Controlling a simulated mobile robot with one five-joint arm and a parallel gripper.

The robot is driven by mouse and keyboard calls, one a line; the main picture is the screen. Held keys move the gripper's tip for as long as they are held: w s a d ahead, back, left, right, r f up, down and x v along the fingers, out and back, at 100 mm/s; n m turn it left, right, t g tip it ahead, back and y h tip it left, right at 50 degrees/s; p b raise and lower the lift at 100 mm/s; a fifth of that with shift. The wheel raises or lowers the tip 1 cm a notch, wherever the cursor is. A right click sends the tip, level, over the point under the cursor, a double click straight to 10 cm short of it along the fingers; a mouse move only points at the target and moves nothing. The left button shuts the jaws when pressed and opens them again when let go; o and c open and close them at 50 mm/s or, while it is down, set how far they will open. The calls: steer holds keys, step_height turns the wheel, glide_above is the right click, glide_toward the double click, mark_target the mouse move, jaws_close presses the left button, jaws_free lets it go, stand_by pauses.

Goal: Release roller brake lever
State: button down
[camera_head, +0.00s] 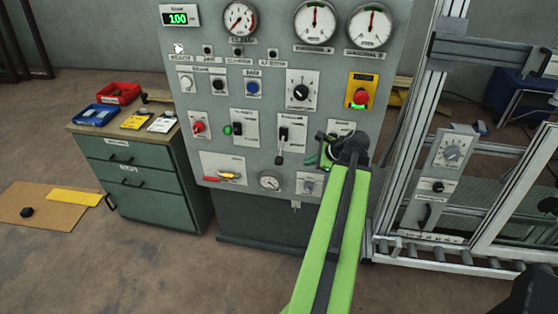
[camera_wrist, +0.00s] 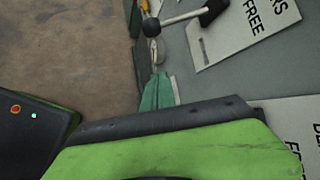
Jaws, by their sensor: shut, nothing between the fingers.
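The roller brake lever (camera_head: 281,147) hangs down from a black hub on a pale plate (camera_head: 296,127) in the middle of the panel. In the wrist view, its pale shaft (camera_wrist: 181,18) ends in a black ball knob (camera_wrist: 151,27), and part of the plate's lettering reads "FREE". My gripper (camera_head: 311,161) is just right of the lever's lower end, its teal fingers pointing left. In the wrist view, the gripper (camera_wrist: 158,78) is shut and empty, apart from the knob. My green arm hides part of the panel to the right.
A red emergency stop (camera_head: 361,97) on a yellow plate is above my arm. A small round gauge (camera_head: 270,182) and a red-yellow handle (camera_head: 229,176) are lower left of my gripper. A metal frame (camera_head: 405,140) stands right. A drawer cabinet (camera_head: 135,165) stands left.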

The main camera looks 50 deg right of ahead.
mark_target(281, 151)
steer(key=shift+w, duration=0.1)
steer(key=b+x, duration=0.8)
steer(key=x, duration=0.2)
steer(key=a+r+p, duration=0.1)
steer(key=w+a+r+p, duration=0.1)
steer(key=a+r+p, duration=0.1)
steer(key=shift+w+p, duration=0.25)
steer(key=shift+p, duration=0.05)
steer(key=shift+f, duration=0.1)
